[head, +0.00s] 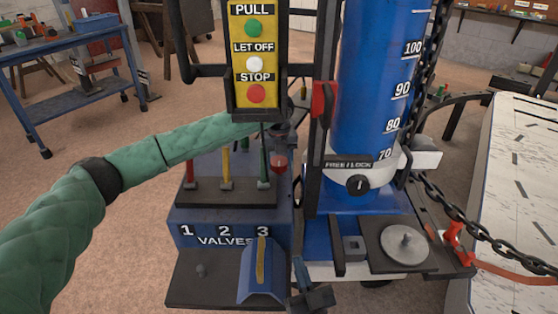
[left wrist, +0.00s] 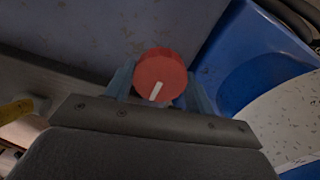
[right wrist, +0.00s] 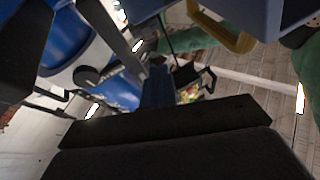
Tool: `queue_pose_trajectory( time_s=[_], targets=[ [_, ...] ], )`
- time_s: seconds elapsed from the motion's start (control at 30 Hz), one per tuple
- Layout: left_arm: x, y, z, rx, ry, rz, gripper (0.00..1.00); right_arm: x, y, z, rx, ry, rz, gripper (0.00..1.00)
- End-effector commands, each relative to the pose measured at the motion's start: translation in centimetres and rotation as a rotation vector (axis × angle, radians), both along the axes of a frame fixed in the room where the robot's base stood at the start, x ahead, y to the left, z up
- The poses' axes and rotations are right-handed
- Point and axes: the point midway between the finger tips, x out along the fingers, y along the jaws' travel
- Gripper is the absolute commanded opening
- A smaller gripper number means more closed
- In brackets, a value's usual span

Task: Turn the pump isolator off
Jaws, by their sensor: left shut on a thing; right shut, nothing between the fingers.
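A red round knob (left wrist: 160,68) with a white pointer line sits between the blue fingers of my left gripper (left wrist: 158,90) in the left wrist view. The gripper is shut on it. The white line is tilted a little from the picture's vertical. In the head view the red knob (head: 279,163) shows right of the valve levers; my left gripper (head: 279,140) is partly hidden behind the yellow button box. No label for the knob is readable. My right gripper (head: 301,270) is shut and empty low in the head view, right of the blue block; its fingers also show in the right wrist view (right wrist: 157,88).
The valve bench (head: 183,213) carries red, yellow and green levers. The yellow button box (head: 269,65) hangs in front of my left forearm. A blue cylinder (head: 375,90) with a FREE/LOCK dial (head: 357,186) stands right. A chain (head: 480,230) runs along the right side.

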Motion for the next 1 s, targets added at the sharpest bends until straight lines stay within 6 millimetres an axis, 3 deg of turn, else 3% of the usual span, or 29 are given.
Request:
queue_pose_trajectory(
  time_s=[0.2,0.23,0.33,0.67,0.83,1.0],
  targets=[
    [0.1,0.0,0.1,-0.001,-0.001,0.001,0.31,0.0,0.0,0.0,0.000,0.000,0.000,0.00],
    [0.1,0.0,0.1,-0.001,-0.001,0.001,0.58,0.0,0.0,0.0,0.000,0.000,-0.001,0.00],
    [0.0,0.0,0.1,-0.001,-0.001,0.000,0.76,-0.1,0.0,0.0,0.000,0.000,-0.001,0.00],
    [0.0,0.0,0.3,-0.001,-0.001,-0.001,0.76,-0.1,0.0,0.0,0.000,0.001,0.000,0.00],
    [0.1,0.0,2.3,-0.002,-0.002,-0.001,0.76,0.2,0.1,-0.7,-0.008,0.033,0.003,0.00],
    [0.1,0.0,4.9,-0.002,-0.002,-0.001,0.76,0.4,0.3,-3.2,-0.026,0.103,0.008,0.00]
  ],
)
